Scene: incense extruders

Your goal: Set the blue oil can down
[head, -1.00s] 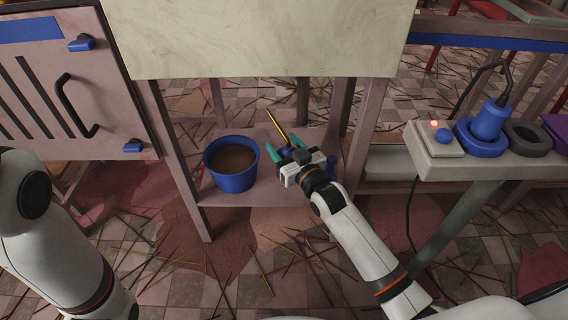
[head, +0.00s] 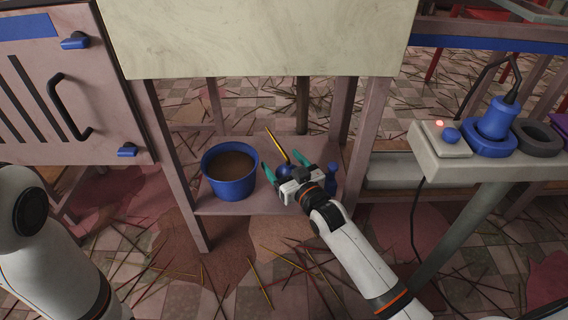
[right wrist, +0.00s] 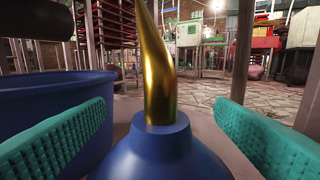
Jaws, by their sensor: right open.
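The blue oil can (head: 284,172) with a thin gold spout stands on the low shelf (head: 240,207) under the pale-topped table. In the right wrist view its blue shoulder (right wrist: 160,155) and curved gold spout are close ahead, roughly upright. My right gripper (head: 285,169) is open, with one green finger on each side of the can. Gaps show between both fingers and the can in the right wrist view. The can's base is hidden by the gripper. My left gripper is out of view; only part of its arm shows at the left.
A blue bucket of brown material (head: 231,184) stands just left of the can. A small blue object (head: 331,177) stands right of the gripper. Table legs flank the shelf. A side stand (head: 440,155) holds a blue plugged device. Incense sticks litter the floor.

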